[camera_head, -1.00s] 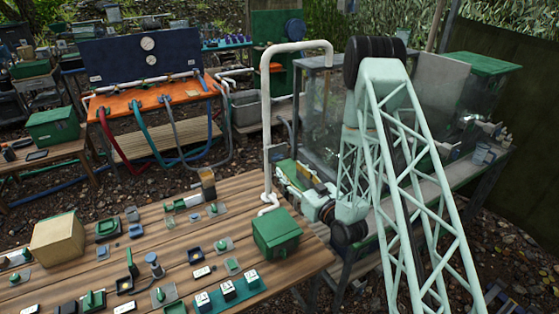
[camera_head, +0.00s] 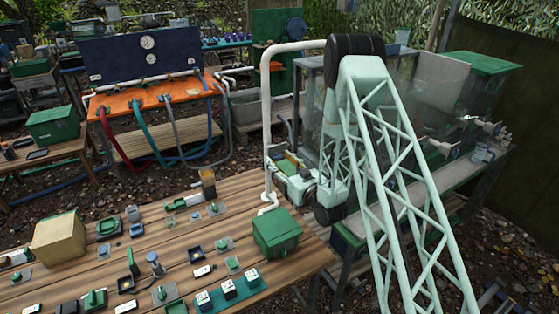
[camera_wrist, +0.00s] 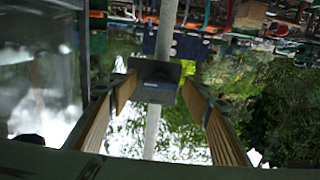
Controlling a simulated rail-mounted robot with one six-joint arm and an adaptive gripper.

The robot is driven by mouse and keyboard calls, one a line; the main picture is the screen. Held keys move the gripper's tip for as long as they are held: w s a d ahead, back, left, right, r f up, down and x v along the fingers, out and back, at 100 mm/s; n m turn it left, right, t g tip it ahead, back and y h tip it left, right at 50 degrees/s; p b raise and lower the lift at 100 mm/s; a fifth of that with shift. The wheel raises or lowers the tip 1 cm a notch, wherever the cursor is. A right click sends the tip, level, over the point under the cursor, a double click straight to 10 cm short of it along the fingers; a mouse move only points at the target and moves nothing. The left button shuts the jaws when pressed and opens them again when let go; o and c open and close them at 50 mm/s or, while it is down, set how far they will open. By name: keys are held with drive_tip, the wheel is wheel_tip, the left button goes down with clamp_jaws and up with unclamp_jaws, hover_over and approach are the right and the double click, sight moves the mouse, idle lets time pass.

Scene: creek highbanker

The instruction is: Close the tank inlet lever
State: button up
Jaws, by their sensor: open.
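A white inlet pipe (camera_head: 265,120) rises from the wooden table and bends right over the clear tank (camera_head: 309,100). In the wrist view, a dark grey plate-like part (camera_wrist: 156,80), apparently the inlet lever, sits at the pipe (camera_wrist: 151,130). My gripper (camera_wrist: 160,90) is open, with one tan-padded finger on each side of this part. Contact cannot be told. In the head view my gripper (camera_head: 281,166) is beside the pipe's upright, in front of the tank. It hides the lever there, so the lever's angle cannot be read.
A green box (camera_head: 277,233) stands at the pipe's foot. The wooden table (camera_head: 180,240) holds many small switches and parts. An orange bench (camera_head: 150,97) with hoses stands behind. More valves (camera_head: 490,128) lie to the right of my arm.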

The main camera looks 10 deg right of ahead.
drive_tip(key=c, duration=0.8)
drive_tip(key=shift+f+n+b, duration=0.15)
drive_tip(key=shift+n+b, duration=0.95)
drive_tip(key=shift+b, duration=1.2)
drive_tip(key=shift+c, duration=0.2)
drive_tip(key=n+b, duration=0.1)
drive_tip(key=b, duration=0.2)
drive_tip(key=shift+n, duration=0.3)
drive_tip(key=n+b, duration=0.5)
drive_tip(key=b, duration=0.5)
drive_tip(key=shift+n, duration=0.4)
drive_tip(key=shift+n+b, duration=1.1)
drive_tip(key=shift+n, duration=0.6)
drive_tip(key=n, duration=0.4)
drive_tip(key=shift+r+n, duration=0.2)
drive_tip(key=shift+n, duration=0.2)
